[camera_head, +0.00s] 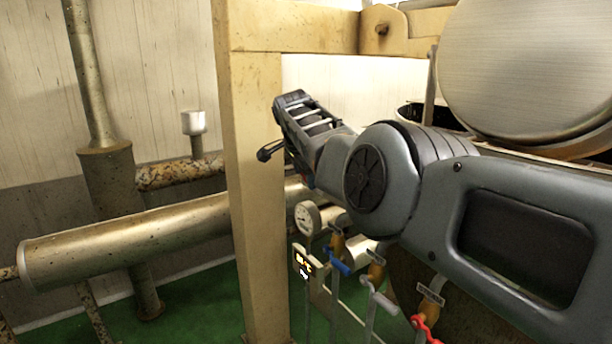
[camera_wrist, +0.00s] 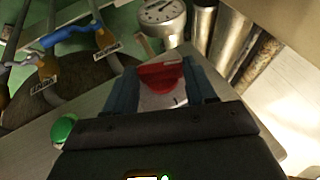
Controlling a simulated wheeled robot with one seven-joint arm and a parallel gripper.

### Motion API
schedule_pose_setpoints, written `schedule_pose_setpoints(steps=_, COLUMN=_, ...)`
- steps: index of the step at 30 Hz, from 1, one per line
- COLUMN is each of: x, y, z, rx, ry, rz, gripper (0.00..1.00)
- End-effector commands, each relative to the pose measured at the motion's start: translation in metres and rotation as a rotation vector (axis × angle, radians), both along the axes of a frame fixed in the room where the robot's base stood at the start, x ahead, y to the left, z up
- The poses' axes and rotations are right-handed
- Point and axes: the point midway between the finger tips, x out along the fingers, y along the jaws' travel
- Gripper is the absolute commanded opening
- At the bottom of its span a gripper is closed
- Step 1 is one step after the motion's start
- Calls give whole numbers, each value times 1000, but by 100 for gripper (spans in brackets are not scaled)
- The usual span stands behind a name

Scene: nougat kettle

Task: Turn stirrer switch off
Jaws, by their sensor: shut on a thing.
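The stirrer switch looks like a red knob (camera_wrist: 160,76) on a pale panel with a dark mark, in the middle of the wrist view. My gripper (camera_wrist: 162,80) has its two dark fingers on either side of this knob and is shut on it. The knob's lower part and part of the panel are hidden by the gripper body. In the head view my arm reaches left in front of the kettle frame, and the switch and my fingertips cannot be made out there.
A green button (camera_wrist: 64,130) sits left of my gripper. A round gauge (camera_head: 307,218) and valves with blue (camera_head: 338,262), white (camera_head: 380,300) and red (camera_head: 424,328) handles stand below my arm. A cream post (camera_head: 255,190) rises close to my wrist; a steel lid (camera_head: 525,65) is at upper right.

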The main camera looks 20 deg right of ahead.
Motion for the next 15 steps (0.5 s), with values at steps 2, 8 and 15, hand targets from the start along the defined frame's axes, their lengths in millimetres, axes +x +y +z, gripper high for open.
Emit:
schedule_pose_setpoints(steps=2, x=-1, y=0, z=-3, rx=0, ry=4, rz=0, gripper=25)
schedule_pose_setpoints(steps=8, x=-1, y=0, z=-3, rx=0, ry=4, rz=-1, gripper=57)
schedule_pose_setpoints(steps=15, x=0, y=0, z=-2, rx=1, ry=2, rz=0, gripper=80)
